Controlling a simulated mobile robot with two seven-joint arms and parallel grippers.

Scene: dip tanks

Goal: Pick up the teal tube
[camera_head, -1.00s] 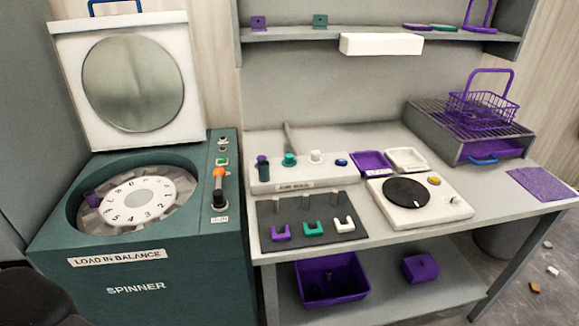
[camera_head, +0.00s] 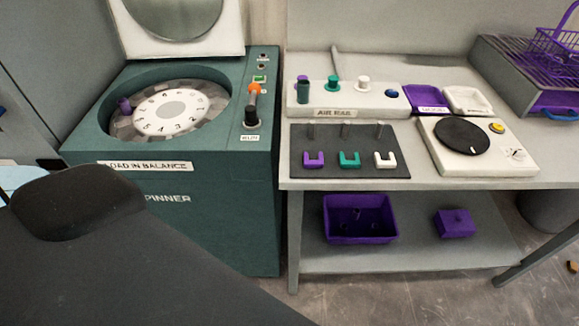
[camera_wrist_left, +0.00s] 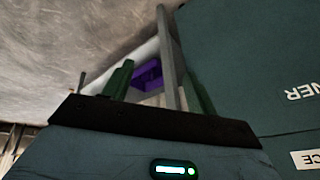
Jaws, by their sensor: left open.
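A dark teal tube (camera_head: 303,92) with a purple top stands upright at the left end of the white air bar (camera_head: 334,112) on the bench. A brighter teal piece (camera_head: 333,83) and a white piece (camera_head: 363,83) sit to its right on the bar. My left gripper (camera_wrist_left: 158,70) is open and empty in the left wrist view, low beside the spinner front, with a purple bin (camera_wrist_left: 149,74) and a grey bench leg beyond its fingers. No tube shows there. In the head view my dark arm fills the lower left, and its gripper cannot be made out. My right gripper is not in view.
The spinner (camera_head: 225,180) stands left of the bench, lid up, with a purple piece (camera_head: 125,104) in its drum. A dark mat (camera_head: 350,140) with three clips and upright pegs lies before the bar. A round-plate device (camera_head: 500,160) stands right. A purple bin (camera_head: 360,232) is below.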

